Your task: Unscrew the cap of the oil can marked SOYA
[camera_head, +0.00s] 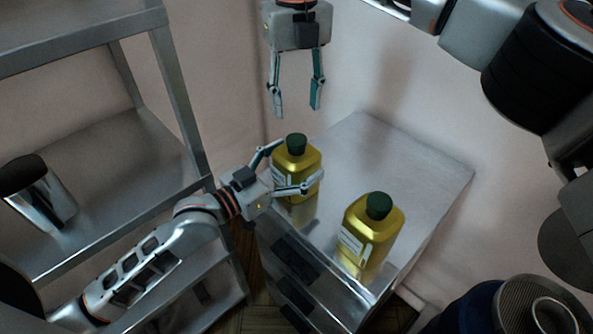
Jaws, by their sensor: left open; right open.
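Two yellow oil cans with dark green caps stand upright on a metal cabinet top. The left can (297,165) carries a pale label, partly hidden by my gripper; its cap (296,143) is on. The right can (372,228) stands nearer the front edge, with its cap (379,205) on. I cannot read either label, so I cannot tell which is SOYA. My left gripper (299,163) is open, its fingers on either side of the left can's body; contact is unclear. My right gripper (296,111) is open and empty, pointing down above the left can's cap, apart from it.
The cabinet top (400,150) is clear at the back and right, against the wall. A metal shelf rack (110,150) stands at the left with a shiny metal container (40,190) on it. A round grey item (540,305) shows at the bottom right.

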